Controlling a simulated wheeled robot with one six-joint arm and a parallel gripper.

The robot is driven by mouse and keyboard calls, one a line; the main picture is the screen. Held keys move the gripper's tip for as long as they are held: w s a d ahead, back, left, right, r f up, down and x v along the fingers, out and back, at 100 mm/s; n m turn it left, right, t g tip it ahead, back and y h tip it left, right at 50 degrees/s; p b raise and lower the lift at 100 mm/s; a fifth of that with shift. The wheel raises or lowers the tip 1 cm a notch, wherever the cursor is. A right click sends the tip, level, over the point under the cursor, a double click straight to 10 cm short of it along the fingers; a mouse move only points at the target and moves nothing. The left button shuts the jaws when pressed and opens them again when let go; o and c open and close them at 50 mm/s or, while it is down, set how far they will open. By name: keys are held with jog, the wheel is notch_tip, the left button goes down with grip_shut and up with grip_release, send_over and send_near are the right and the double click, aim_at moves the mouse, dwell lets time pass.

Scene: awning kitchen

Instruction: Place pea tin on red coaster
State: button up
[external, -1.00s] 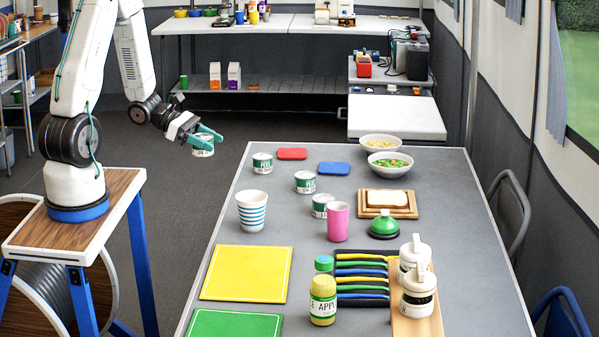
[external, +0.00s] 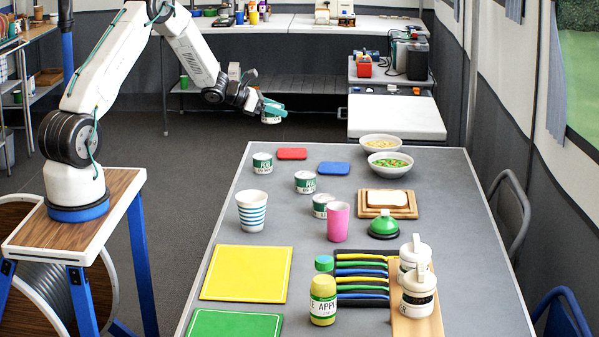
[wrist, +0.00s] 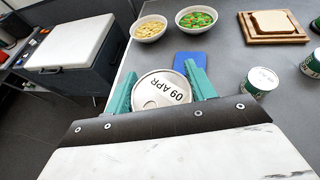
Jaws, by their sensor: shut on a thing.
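My gripper (external: 272,105) is shut on a white and green tin (external: 270,119) and holds it upright in the air beyond the table's far left corner. In the wrist view the tin's pale lid (wrist: 161,92), printed "09 APR", sits between the teal fingers (wrist: 160,90). Its side label is too small to read. The red coaster (external: 292,154) lies flat and bare near the table's far left edge, below and a little right of the held tin in the external view. I cannot make it out in the wrist view.
A blue coaster (external: 334,168) lies beside the red one. Similar tins (external: 262,163) (external: 305,182) (external: 322,205) stand close by on the grey table. Two bowls (external: 380,145) (external: 390,164) stand at the far right, with bread on a board (external: 387,203) nearer.

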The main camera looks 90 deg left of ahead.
jog(key=w+a+r+n+y, duration=0.2)
jog(key=w+a, duration=0.4)
jog(key=a, duration=0.4)
send_over(297, 152)
jog(key=shift+g, duration=0.3)
notch_tip(297, 152, down, 11)
jog(key=shift+a+f, duration=0.15)
jog(key=shift+f, duration=2.05)
jog(key=shift+f, duration=0.2)
jog(key=o, duration=1.1)
